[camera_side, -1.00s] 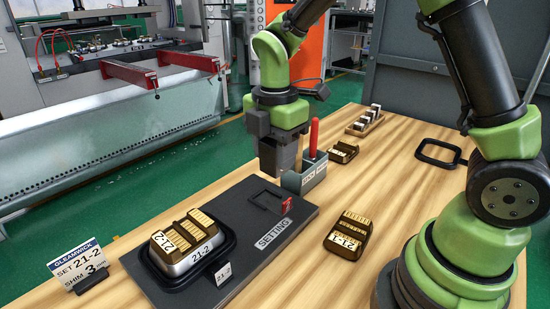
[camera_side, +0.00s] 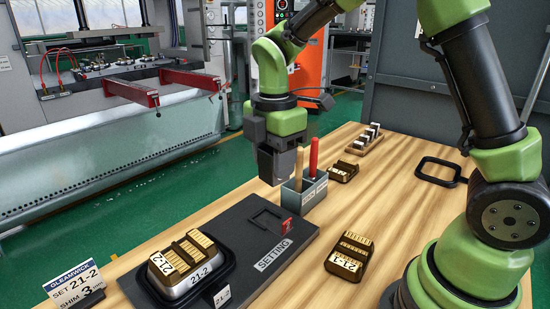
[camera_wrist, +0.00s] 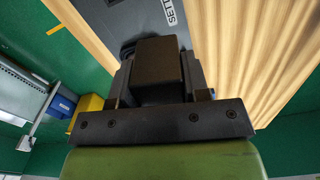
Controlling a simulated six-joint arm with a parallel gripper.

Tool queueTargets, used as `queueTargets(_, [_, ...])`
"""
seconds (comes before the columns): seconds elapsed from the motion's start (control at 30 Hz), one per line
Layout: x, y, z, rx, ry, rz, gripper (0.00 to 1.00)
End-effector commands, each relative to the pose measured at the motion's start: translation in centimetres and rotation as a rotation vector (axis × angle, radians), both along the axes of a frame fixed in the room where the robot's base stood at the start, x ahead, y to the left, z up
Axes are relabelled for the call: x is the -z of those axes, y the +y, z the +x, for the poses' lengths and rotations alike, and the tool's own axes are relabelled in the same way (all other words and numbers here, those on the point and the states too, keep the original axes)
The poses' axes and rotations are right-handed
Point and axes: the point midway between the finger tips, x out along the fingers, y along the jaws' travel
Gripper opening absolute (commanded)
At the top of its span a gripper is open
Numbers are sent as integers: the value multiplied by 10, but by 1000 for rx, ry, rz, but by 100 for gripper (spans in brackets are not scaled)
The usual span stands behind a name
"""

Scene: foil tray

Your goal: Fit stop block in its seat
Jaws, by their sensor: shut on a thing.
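My gripper (camera_side: 277,168) is above the far end of the dark setting board (camera_side: 225,240), pointing down. In the wrist view my gripper (camera_wrist: 157,80) is shut on a dark block (camera_wrist: 157,62), taken to be the stop block, held between its two fingers. In the side view the block is hard to tell from the dark fingers. A recessed outline (camera_side: 267,219), which looks like the seat, lies on the board beside a small red piece (camera_side: 290,228). The block is clear of the board. Its underside is hidden.
A foil tray die marked 21-2 (camera_side: 187,262) sits at the board's near end by a sign card (camera_side: 75,285). A grey bin (camera_side: 305,192) with upright handles stands close right of my gripper. Loose dies (camera_side: 349,258) (camera_side: 343,171) and a black frame (camera_side: 440,170) lie on the wooden table.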

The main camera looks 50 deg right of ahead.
Motion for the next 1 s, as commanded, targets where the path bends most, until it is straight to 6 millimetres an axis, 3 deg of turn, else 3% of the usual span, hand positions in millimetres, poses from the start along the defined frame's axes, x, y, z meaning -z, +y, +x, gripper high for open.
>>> queueTargets(0.17, [7,-5,11,337,-1,0,0])
queueTargets(1.0, [56,-42,59,2345,-3,3,0])
